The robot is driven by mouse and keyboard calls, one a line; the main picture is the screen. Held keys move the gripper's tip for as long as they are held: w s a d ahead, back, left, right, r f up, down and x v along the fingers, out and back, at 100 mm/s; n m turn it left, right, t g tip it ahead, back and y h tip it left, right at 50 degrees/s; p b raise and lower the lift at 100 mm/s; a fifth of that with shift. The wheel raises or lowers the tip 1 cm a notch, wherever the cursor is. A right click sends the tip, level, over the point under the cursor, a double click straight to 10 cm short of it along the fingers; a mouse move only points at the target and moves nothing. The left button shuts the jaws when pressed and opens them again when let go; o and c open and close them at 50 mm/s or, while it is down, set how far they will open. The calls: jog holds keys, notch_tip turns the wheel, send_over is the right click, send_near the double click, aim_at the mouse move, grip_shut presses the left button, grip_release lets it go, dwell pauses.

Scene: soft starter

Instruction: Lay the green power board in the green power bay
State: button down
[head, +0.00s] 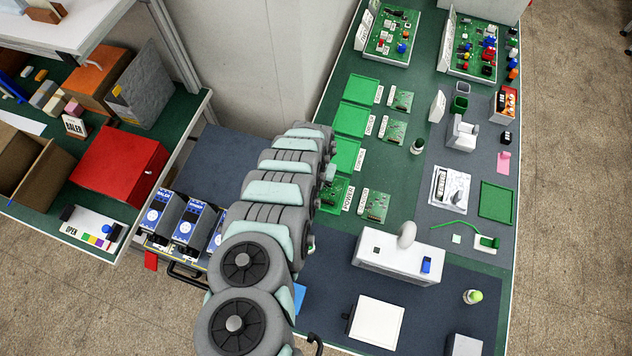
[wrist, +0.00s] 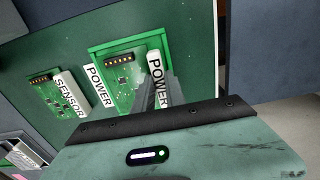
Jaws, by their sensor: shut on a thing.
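The green power board (wrist: 125,80) lies within the outline of the green power bay (wrist: 97,50) in the wrist view. I cannot tell whether it is fully seated. Its white POWER block (wrist: 154,66) is on the right side, between the fingers of my gripper (wrist: 162,90), which is shut on it. A white POWER label (wrist: 99,87) lies left of the bay. In the head view the board (head: 338,188) shows in the bay just right of my arm, partly hidden, with the POWER label (head: 348,198) beside it.
The sensor board (head: 377,207) with its white SENSOR block (wrist: 68,92) lies beside the POWER label. Empty green bays (head: 351,120) and other boards (head: 400,100) line the bench above. A white box (head: 400,262) stands below on the dark mat.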

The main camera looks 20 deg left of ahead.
jog(key=shift+f+b, duration=0.45)
jog(key=shift+f, duration=0.2)
jog(key=c, duration=1.3)
grip_release()
